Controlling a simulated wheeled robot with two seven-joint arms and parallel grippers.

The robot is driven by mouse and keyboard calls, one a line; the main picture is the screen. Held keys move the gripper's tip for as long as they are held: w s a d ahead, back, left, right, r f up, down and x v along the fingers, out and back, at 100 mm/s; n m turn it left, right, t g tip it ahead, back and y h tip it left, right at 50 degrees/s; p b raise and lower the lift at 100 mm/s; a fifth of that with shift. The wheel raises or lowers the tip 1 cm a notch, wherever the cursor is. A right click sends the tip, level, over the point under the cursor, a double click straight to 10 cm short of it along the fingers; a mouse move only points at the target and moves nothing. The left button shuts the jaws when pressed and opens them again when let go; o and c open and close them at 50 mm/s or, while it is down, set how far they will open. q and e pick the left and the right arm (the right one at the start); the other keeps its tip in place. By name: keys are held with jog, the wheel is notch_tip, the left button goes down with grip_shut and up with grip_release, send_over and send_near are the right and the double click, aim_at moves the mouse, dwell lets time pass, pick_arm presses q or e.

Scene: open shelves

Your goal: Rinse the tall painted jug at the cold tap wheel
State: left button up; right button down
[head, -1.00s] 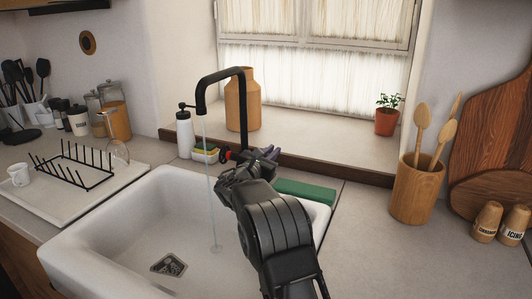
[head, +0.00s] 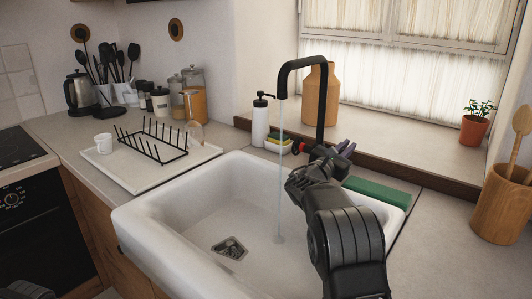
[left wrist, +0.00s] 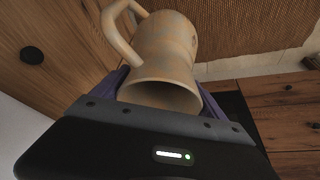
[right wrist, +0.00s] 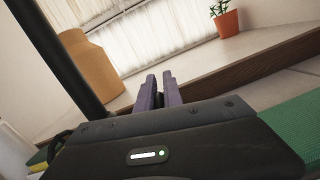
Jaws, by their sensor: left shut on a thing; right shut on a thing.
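The tall painted jug (left wrist: 165,52), tan with faded bluish patches and a loop handle, shows in the left wrist view. My left gripper (left wrist: 160,92) is shut on it near its open end, which faces the camera. The jug is not visible in the head view. The black tap (head: 321,95) stands behind the sink, and a thin stream of water (head: 281,170) falls from its spout. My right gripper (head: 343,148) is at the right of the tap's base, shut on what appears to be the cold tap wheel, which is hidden. A red wheel (head: 299,143) shows on the tap's left side.
The white sink (head: 190,190) is empty, with a drain. A drying rack (head: 150,142) and white mug (head: 103,143) stand left of it. A soap bottle (head: 260,122) and sponges (head: 278,144) are behind. A wooden utensil pot (head: 500,205) stands at right.

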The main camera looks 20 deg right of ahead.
jog(key=c, duration=1.6)
grip_release()
jog(key=shift+w+a, duration=0.2)
jog(key=shift+o, duration=0.2)
jog(key=shift+d, duration=0.1)
jog(key=shift+s, duration=0.1)
jog(key=b+v, duration=0.1)
jog(key=v, duration=1.1)
